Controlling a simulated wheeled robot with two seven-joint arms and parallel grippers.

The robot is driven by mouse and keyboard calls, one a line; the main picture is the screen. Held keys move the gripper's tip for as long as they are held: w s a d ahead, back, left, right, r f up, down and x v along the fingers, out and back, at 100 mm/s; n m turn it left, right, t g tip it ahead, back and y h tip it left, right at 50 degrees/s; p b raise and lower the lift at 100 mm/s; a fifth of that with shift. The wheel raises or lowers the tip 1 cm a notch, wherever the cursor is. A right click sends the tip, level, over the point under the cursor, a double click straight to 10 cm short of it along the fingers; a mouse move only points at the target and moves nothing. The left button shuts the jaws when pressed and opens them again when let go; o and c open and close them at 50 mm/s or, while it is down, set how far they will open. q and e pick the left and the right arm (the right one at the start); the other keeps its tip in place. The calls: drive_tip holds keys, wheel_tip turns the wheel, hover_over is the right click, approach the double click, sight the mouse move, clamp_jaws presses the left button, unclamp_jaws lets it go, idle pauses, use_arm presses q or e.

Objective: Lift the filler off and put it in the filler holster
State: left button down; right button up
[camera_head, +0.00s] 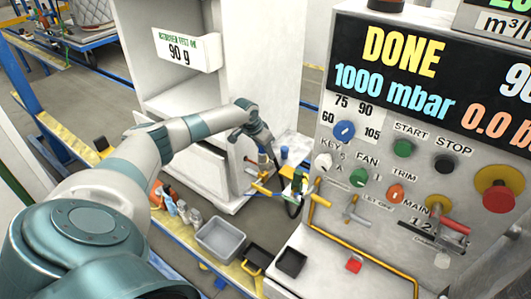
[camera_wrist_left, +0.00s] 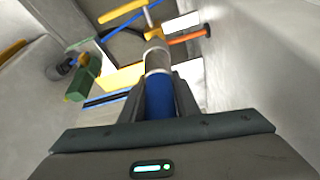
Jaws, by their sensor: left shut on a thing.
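My left gripper (camera_head: 264,147) reaches down beside the white cabinet, left of the control panel. In the left wrist view its jaws (camera_wrist_left: 160,98) are shut on the filler (camera_wrist_left: 158,60), a tool with a blue grip and a grey-white body. The filler points away from the wrist, towards a yellow bar and an orange bar. In the head view only a small part of the filler (camera_head: 263,160) shows below the fingers, above a yellow T-shaped handle (camera_head: 262,187). Whether they touch is unclear. I cannot identify the filler holster for certain. My right gripper is out of view.
The control panel (camera_head: 420,160) reads DONE and 1000 mbar. A grey bin (camera_head: 220,240) and black trays (camera_head: 291,263) stand in front. A yellow rail (camera_head: 350,245) edges the panel's ledge.

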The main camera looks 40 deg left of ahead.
use_arm(q)
drive_tip(key=shift+r, duration=0.45)
wheel_tip(320, 180, up, 2)
drive_tip(key=shift+r+b, duration=0.25)
drive_tip(key=shift+b, duration=0.6)
drive_tip(key=w+d+r+b, duration=0.3)
drive_tip(key=d+r, duration=0.4)
drive_tip(key=d, duration=0.4)
drive_tip(key=shift+d, duration=0.15)
